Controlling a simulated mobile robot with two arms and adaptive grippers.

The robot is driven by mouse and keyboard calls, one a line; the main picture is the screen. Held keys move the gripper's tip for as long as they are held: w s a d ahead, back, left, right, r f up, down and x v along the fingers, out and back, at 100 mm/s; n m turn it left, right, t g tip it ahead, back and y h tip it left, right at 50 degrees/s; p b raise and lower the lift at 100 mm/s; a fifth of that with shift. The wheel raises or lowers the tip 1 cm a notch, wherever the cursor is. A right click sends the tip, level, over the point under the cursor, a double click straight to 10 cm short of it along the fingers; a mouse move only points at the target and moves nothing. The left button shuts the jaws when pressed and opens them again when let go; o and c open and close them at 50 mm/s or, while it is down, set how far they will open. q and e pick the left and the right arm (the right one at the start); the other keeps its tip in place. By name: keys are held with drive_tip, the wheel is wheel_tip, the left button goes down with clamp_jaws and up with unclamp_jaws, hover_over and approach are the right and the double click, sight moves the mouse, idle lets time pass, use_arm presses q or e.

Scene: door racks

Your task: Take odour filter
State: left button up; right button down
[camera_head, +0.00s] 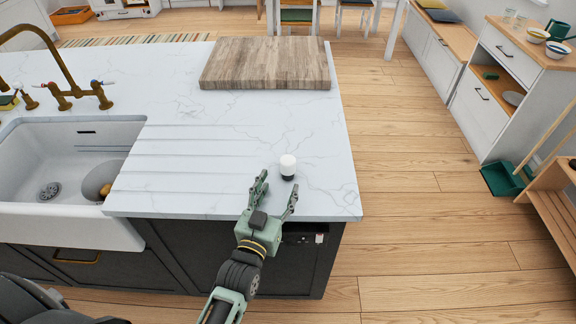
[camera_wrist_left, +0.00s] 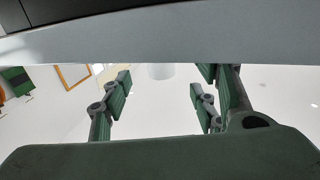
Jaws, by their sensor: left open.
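A small white cylinder with a dark base (camera_head: 288,164), which looks like the odour filter, stands upright on the white marble counter near its front right corner. My left gripper (camera_head: 279,188) is open at the counter's front edge, with its fingers pointing toward the cylinder. The cylinder is just beyond the fingertips, and no finger visibly touches it. In the left wrist view, the lower part of a pale cylinder (camera_wrist_left: 160,71) shows between and beyond the spread fingers of the left gripper (camera_wrist_left: 160,92); its top is cut off by a grey shape above. My right gripper is not in view.
A wooden cutting board (camera_head: 266,64) lies at the back of the counter (camera_head: 210,125). A white sink (camera_head: 30,165) with a brass tap (camera_head: 72,92) is at the left. Dark cabinet fronts lie below the counter. Open wooden floor (camera_head: 420,220) lies to the right.

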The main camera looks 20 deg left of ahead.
sight(285, 173)
use_arm(q)
drive_tip(key=shift+w+r, duration=0.15)
drive_tip(key=shift+w, duration=0.75)
drive_tip(key=w+p, duration=0.1)
drive_tip(key=w, duration=0.2)
drive_tip(key=shift+w, duration=0.35)
drive_tip(key=shift+w+f, duration=0.2)
drive_tip(key=shift+w, duration=0.05)
drive_tip(key=shift+s, duration=0.1)
drive_tip(key=shift+c, duration=1.1)
drive_tip(key=c, duration=1)
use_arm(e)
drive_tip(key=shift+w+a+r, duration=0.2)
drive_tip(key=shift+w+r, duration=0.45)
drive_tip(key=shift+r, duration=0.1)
